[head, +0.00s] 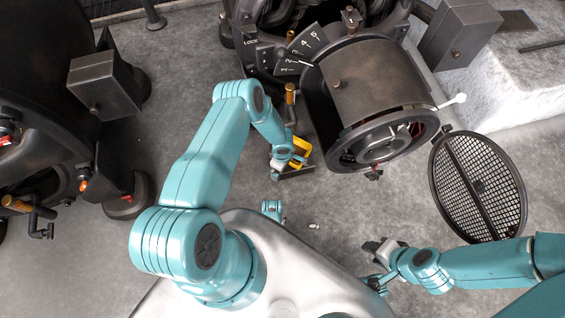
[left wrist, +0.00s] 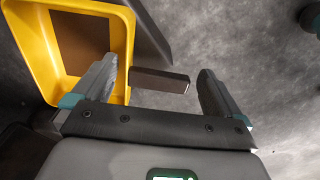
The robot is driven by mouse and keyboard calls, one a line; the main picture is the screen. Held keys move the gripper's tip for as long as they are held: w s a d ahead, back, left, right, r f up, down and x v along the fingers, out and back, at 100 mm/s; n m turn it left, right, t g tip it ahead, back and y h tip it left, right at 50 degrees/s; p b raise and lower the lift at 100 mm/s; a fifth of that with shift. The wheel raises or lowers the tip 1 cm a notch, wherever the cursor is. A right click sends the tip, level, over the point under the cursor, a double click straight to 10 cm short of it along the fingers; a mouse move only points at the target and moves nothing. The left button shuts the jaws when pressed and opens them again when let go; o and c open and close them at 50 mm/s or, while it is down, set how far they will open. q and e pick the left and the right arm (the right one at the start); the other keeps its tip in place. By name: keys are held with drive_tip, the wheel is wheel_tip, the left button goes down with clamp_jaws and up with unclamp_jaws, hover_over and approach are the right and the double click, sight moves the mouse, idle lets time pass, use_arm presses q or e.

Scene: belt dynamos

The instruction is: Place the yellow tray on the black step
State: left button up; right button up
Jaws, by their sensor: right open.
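The yellow tray (head: 301,151) shows in the head view beside my left gripper (head: 284,164), which partly hides it. In the left wrist view the tray (left wrist: 123,45) fills the upper left, with a brown inner face. My left gripper (left wrist: 157,70) has its fingers wide apart there; the left finger overlaps the tray's near wall. A dark slab (left wrist: 148,35), perhaps the black step, runs along the tray's right side. A dark bar (left wrist: 160,81) shows between the fingers, not visibly clamped. Whether the tray rests on the slab cannot be told. My right gripper (head: 373,264) is open and empty.
A large dark dynamo drum (head: 375,80) stands just behind the tray, with a numbered scale (head: 300,50). More dark machinery (head: 45,80) fills the left. Grey floor (head: 175,120) is clear between them.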

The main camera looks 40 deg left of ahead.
use_arm(q)
wheel_tip(320, 180, up, 12)
drive_tip(key=p, duration=0.5)
drive_tip(key=shift+r+p, duration=0.15)
drive_tip(key=shift+p, duration=0.25)
